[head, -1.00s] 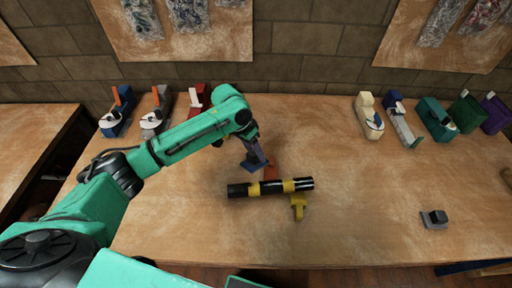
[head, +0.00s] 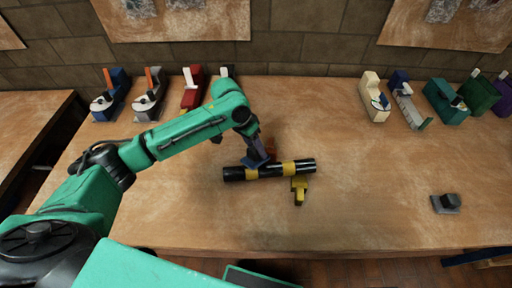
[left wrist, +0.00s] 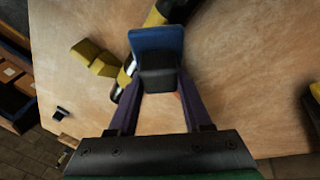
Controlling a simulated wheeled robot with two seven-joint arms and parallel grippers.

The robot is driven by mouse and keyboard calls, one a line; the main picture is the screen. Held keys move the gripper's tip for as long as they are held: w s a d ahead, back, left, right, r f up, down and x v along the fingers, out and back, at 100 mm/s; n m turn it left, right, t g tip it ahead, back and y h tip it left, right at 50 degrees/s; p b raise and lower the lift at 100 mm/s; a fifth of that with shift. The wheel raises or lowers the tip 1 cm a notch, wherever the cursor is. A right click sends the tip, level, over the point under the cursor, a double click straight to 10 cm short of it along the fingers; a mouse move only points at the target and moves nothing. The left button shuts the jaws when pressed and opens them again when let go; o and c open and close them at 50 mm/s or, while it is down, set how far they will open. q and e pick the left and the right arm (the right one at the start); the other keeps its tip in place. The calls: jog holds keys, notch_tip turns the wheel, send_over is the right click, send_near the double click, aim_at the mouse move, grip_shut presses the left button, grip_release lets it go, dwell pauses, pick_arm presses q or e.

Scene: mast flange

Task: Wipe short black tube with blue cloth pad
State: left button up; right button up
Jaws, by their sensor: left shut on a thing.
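The short black tube (head: 306,167) with yellow bands lies roughly left to right across the middle of the table. It rests over a yellow support (head: 299,186) in front and an orange-red one (head: 270,146) behind. My left gripper (head: 255,150) is shut on the dark handle (left wrist: 157,74) of the blue cloth pad (head: 253,163). The pad overlaps the left half of the tube in the head view; I cannot tell if they touch. In the left wrist view the pad (left wrist: 157,40) hides part of the tube (left wrist: 173,10). My right gripper is out of view.
Tape dispensers line the table's back, such as a red one (head: 194,88) on the left and a cream one (head: 374,98) on the right. A small dark block on a grey plate (head: 446,204) stands at the right.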

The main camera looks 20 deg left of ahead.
pick_arm(q)
jog(key=shift+f, duration=0.2)
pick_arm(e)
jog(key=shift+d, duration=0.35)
pick_arm(q)
jog(key=shift+s+d+f, duration=0.1)
jog(key=shift+s+f, duration=0.2)
jog(key=shift+f, duration=0.45)
